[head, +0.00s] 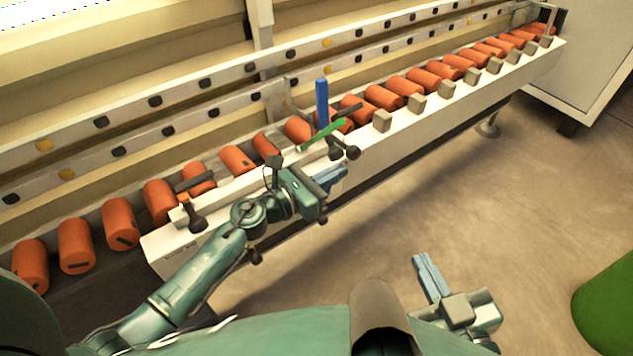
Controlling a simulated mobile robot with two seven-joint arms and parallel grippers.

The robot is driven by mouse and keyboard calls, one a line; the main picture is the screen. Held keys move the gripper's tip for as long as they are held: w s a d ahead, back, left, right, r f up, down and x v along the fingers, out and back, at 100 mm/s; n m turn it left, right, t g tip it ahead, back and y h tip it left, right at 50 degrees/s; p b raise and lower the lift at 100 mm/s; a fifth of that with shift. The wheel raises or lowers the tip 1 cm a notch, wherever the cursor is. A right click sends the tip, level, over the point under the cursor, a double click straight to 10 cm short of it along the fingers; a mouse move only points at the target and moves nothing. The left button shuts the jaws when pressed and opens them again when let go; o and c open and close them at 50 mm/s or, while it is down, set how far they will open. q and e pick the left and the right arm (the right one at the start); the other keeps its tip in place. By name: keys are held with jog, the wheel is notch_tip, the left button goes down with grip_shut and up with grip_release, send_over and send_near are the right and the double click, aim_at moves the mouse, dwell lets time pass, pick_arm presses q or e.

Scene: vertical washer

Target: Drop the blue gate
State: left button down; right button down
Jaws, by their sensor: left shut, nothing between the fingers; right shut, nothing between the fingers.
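The blue gate (322,104) stands upright at the conveyor, near the middle of the view. A green bar (324,135) lies slanted just below and beside it. My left gripper (338,174) is at the conveyor's front side, below the green bar and apart from the blue gate. Its blue fingers are shut with nothing between them. My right gripper (420,262) is low over the floor at the right, away from the conveyor. Its blue fingers are shut and empty.
Orange cylinders (384,97) lie in a row along the conveyor. Its white front rail (440,107) carries several small blocks and dark knobs (197,223). A round green object (610,300) is at the lower right. The floor in front of the conveyor is clear.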

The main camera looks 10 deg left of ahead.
pick_arm(q)
jog(key=shift+x, duration=0.9)
pick_arm(e)
jog(key=shift+w+r, duration=0.1)
jog(key=shift+r, duration=0.1)
pick_arm(q)
jog(key=shift+r+n+p, duration=0.7)
jog(key=shift+p, duration=0.2)
pick_arm(e)
jog(key=shift+s+d+f+m+g+h, duration=0.2)
jog(key=shift+m+g+h, duration=0.1)
jog(key=shift+g, duration=0.2)
pick_arm(q)
jog(key=shift+a, duration=0.1)
